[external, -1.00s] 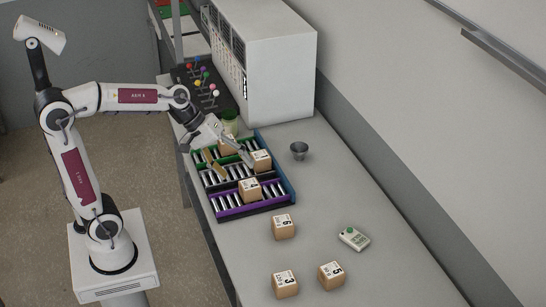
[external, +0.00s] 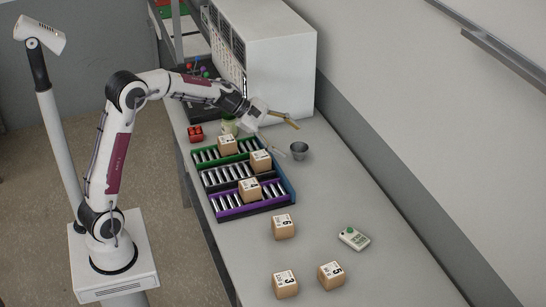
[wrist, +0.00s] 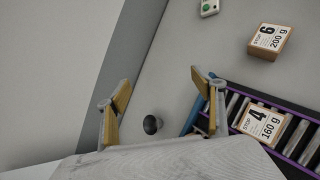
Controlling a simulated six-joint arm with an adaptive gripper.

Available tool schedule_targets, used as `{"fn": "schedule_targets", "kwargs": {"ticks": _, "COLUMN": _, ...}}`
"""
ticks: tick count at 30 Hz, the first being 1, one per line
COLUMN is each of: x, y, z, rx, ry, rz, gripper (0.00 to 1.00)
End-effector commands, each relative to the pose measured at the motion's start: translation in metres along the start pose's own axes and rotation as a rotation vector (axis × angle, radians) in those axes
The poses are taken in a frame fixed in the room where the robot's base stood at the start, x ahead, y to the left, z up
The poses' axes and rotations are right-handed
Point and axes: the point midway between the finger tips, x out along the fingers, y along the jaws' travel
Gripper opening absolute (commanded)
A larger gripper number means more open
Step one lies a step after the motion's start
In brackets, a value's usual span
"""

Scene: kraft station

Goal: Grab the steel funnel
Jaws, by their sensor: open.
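The steel funnel (external: 299,151) is a small dark grey cup shape standing on the bench, right of the tray of rollers. In the wrist view the funnel (wrist: 152,125) shows its dark round mouth between my two fingers, closer to the left one. My gripper (external: 288,139) is open and empty, above and just left of the funnel in the external view. Its two yellowish fingers (wrist: 163,95) are spread wide in the wrist view. The fingers look apart from the funnel; the exact height gap is hard to tell.
A roller tray (external: 242,209) with green, black and purple lanes holds several cardboard boxes. More boxes (external: 284,227) and a grey-green device (external: 354,239) stand toward the front. A white cabinet (external: 275,75) stands behind.

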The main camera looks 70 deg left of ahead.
Motion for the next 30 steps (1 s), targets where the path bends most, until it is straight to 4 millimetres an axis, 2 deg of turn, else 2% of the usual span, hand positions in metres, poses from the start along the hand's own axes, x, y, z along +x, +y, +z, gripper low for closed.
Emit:
{"fn": "schedule_targets", "kwargs": {"ticks": 1, "x": 0.007, "y": 0.009, "z": -0.012, "rx": -0.056, "ry": -0.001, "rz": 0.015, "gripper": 0.68}}
{"fn": "schedule_targets", "kwargs": {"ticks": 8, "x": 0.032, "y": 0.048, "z": -0.059, "rx": -0.304, "ry": -0.021, "rz": 0.092, "gripper": 0.68}}
{"fn": "schedule_targets", "kwargs": {"ticks": 12, "x": 0.046, "y": 0.068, "z": -0.092, "rx": -0.455, "ry": -0.034, "rz": 0.140, "gripper": 0.68}}
{"fn": "schedule_targets", "kwargs": {"ticks": 21, "x": 0.066, "y": 0.100, "z": -0.157, "rx": -0.723, "ry": -0.065, "rz": 0.232, "gripper": 0.68}}
{"fn": "schedule_targets", "kwargs": {"ticks": 25, "x": 0.070, "y": 0.105, "z": -0.170, "rx": -0.776, "ry": -0.073, "rz": 0.250, "gripper": 0.68}}
{"fn": "schedule_targets", "kwargs": {"ticks": 30, "x": 0.071, "y": 0.107, "z": -0.174, "rx": -0.793, "ry": -0.076, "rz": 0.256, "gripper": 0.68}}
